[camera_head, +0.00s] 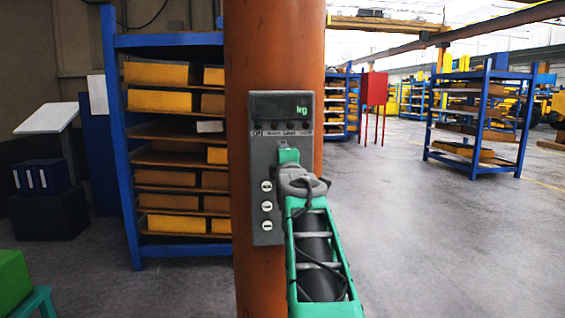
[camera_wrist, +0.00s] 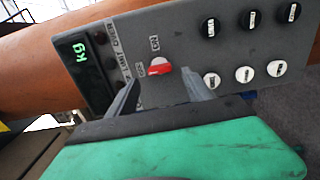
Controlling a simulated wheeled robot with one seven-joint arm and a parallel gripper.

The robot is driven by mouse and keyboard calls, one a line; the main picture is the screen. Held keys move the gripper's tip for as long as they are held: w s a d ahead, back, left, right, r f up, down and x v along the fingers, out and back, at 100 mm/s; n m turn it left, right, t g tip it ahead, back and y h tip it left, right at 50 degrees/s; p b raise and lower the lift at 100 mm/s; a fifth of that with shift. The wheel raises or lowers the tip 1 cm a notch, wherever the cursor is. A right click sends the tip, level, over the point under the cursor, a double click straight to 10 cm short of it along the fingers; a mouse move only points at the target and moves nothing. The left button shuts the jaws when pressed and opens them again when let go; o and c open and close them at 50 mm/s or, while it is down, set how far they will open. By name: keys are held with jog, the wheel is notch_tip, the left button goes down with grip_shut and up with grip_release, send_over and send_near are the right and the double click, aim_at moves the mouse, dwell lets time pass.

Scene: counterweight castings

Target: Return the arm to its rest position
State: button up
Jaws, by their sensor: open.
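My gripper (camera_wrist: 161,78) is open, its two dark fingers apart in the wrist view. Between and just beyond the fingertips is a red switch knob (camera_wrist: 160,66) on a grey control panel (camera_wrist: 185,30). I cannot tell whether a finger touches the knob. In the head view my green and grey arm reaches up from the bottom to the panel (camera_head: 266,225), and my wrist hides the knob and the fingers. The panel's display (camera_head: 282,106) shows a green "kg" with no digits that I can read.
The panel is on a thick orange column (camera_head: 275,45). A blue rack (camera_head: 120,140) with yellow and brown bins stands behind it at left. A green block (camera_head: 14,280) is at lower left. Another blue rack (camera_head: 480,125) and a red cabinet (camera_head: 374,89) stand farther right. Floor at right is clear.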

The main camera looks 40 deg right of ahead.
jog(key=v, duration=0.3)
jog(key=shift+s+a+f, duration=0.1)
jog(key=shift+s+a, duration=0.1)
jog(key=shift+s, duration=0.05)
jog(key=a+f+m+g+y+p, duration=0.25)
jog(key=a+f+p, duration=0.2)
jog(key=a, duration=0.55)
jog(key=a+f+m+g+y+p, duration=0.2)
jog(key=a+f+y+p, duration=0.3)
jog(key=a, duration=0.5)
jog(key=s+a+f+m+g+y+p, duration=0.1)
jog(key=s+a+f+m+g+p, duration=0.1)
jog(key=s+a+f, duration=0.5)
jog(key=s+a+f+m+g+y+p, duration=0.1)
jog(key=s+a+f+m+g+p, duration=0.2)
jog(key=s+a+f, duration=0.4)
jog(key=s+a+m+g, duration=0.1)
jog(key=s+a+g, duration=0.1)
jog(key=s, duration=0.4)
jog(key=shift+s+a+f+m+p, duration=0.15)
jog(key=shift+a+f+m+p, duration=0.15)
jog(key=shift+a, duration=0.35)
jog(key=shift+y, duration=0.25)
